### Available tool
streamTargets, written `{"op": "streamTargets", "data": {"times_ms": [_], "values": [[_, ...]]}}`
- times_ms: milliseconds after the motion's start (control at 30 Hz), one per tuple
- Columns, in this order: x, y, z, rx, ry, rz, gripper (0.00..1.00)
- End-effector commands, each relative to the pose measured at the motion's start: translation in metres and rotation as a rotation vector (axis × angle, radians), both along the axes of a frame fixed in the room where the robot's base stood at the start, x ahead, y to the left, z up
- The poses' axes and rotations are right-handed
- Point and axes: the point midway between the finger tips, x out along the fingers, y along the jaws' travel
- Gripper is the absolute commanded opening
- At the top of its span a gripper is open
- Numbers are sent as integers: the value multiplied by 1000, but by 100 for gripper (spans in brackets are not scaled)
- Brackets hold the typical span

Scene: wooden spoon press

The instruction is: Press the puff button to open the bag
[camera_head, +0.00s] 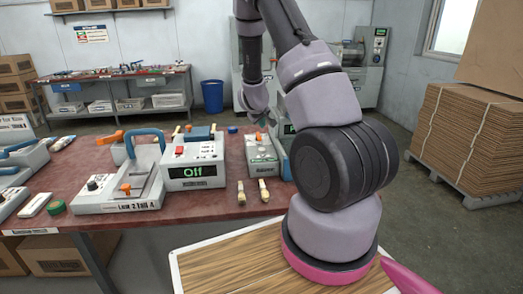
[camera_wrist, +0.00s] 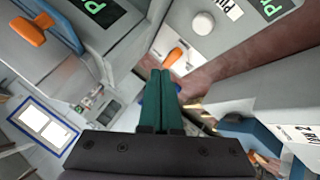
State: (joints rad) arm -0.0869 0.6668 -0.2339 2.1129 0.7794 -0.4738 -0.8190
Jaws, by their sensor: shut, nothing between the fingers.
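In the wrist view, a pale panel carries a round white button (camera_wrist: 202,24), with a partly cut-off label (camera_wrist: 233,9) that seems to begin "PU" beside it. An orange lever (camera_wrist: 175,57) sits on the same panel, nearer my fingers. My gripper (camera_wrist: 160,73) has its two green fingers together, with nothing between them. The tips point toward the panel, below the lever in the picture, and the button is beyond them. In the head view, my gripper (camera_head: 263,118) is small and hangs above the back of a grey box (camera_head: 262,155) on the table. I cannot make out a bag.
The red-brown table (camera_head: 225,205) holds a grey machine reading "Off" (camera_head: 194,165) and a blue-handled press (camera_head: 120,190). Two small pale-tipped items (camera_head: 264,190) lie at its front. A blue bin (camera_head: 212,96) stands behind. Stacked cardboard (camera_head: 465,135) is at right.

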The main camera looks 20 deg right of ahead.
Motion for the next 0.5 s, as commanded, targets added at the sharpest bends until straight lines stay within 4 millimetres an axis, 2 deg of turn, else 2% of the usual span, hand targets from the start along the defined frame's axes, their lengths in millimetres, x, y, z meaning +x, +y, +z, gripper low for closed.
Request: {"op": "streamTargets", "data": {"times_ms": [500], "values": [[-1,0,-68,1,3,1,0]]}}
